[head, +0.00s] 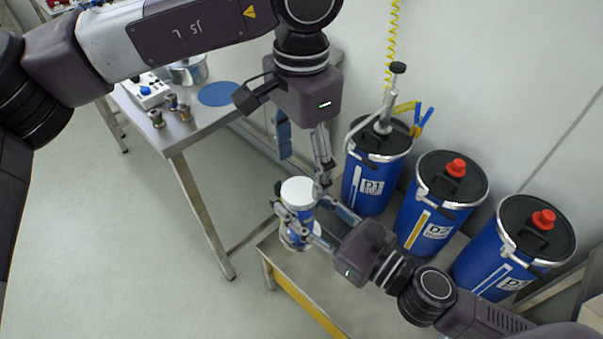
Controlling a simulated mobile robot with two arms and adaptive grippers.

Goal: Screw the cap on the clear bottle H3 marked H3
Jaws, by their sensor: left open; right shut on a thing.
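A bottle (299,232) with blue on its side stands upright over the near left corner of the steel bench. A wide white cap (297,190) shows at its top; I cannot tell how tightly it sits. The H3 mark is not readable. My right gripper (302,215) comes in from the lower right and is shut on the bottle, a finger on each side. My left gripper (305,170) points down from above, open and empty, its fingertips just above and behind the cap. The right gripper's fingers hide part of the bottle.
Blue drums (367,185), (425,222), (493,268) stand along the wall on the right; the first carries a pump with a yellow coiled hose. A steel table (207,120) at upper left holds a pot, a blue mat and small jars. The floor at left is clear.

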